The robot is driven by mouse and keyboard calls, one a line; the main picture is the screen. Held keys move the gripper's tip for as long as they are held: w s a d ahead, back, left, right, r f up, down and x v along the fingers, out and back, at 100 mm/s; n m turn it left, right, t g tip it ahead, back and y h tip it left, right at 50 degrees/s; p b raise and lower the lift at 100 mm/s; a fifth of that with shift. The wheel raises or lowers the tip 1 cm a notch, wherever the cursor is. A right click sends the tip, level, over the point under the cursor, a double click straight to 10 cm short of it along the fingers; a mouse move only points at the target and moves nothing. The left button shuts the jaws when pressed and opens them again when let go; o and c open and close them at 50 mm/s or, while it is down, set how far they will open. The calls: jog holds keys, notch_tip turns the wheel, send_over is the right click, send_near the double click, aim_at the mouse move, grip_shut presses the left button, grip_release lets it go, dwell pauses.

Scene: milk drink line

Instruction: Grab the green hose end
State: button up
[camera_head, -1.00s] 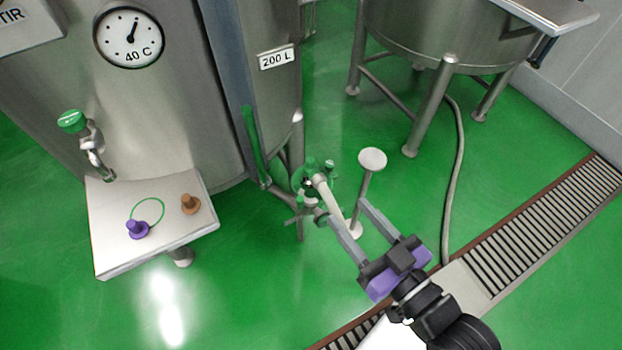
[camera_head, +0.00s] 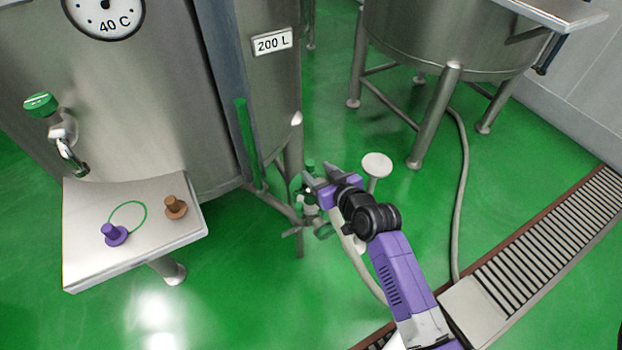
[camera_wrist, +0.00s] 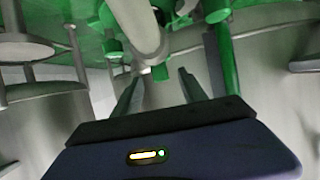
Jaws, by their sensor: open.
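Green fittings (camera_head: 310,166) sit at the foot of the large tank's pipework, mostly behind my gripper (camera_head: 316,182) in the head view. A pale hose (camera_head: 366,276) runs from this cluster down toward the drain. In the wrist view the hose (camera_wrist: 138,25) comes in from the top, with a small green part (camera_wrist: 160,72) at its lower end. My gripper (camera_wrist: 160,88) is open there, its two fingers apart on either side below the hose. I cannot tell whether the fingers touch it. Which green part is the hose end is not clear in the head view.
A round pale disc on a post (camera_head: 377,164) stands close right of my gripper. The steel tank (camera_head: 150,90) with a green upright tube (camera_head: 244,140) is left. A shelf (camera_head: 85,265) holds purple and brown plugs and a green ring. A floor drain (camera_head: 540,240) lies right.

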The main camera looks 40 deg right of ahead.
jog(key=shift+x, duration=3.85)
grip_shut()
